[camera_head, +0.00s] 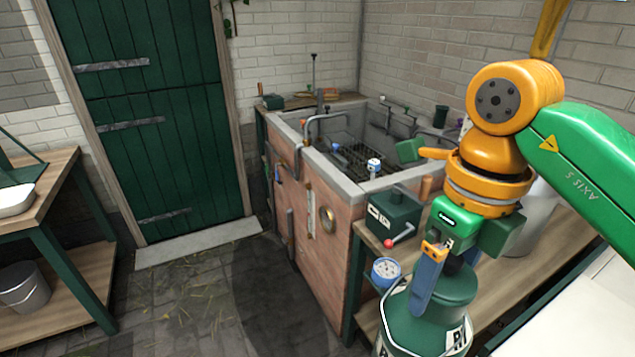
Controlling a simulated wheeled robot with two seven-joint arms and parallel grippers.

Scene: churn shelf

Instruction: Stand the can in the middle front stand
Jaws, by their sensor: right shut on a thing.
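The can is a green churn (455,300) with a white lettered label and a pale wire handle, at the lower right. It looks upright, and its bottom is cut off by the picture's edge. My right gripper (438,252) is above the churn and shut on it at the top. The exact grip point is partly hidden by the gripper and a blue strip. I cannot make out the middle front stand in this view. My left gripper is not in view.
A green box with a red-knobbed lever (393,215) and a blue-and-white tin (385,271) are left of the churn. A brick sink (325,235) stands behind. A wooden bench (545,255) runs along the right. The paved floor (215,300) at the left is open.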

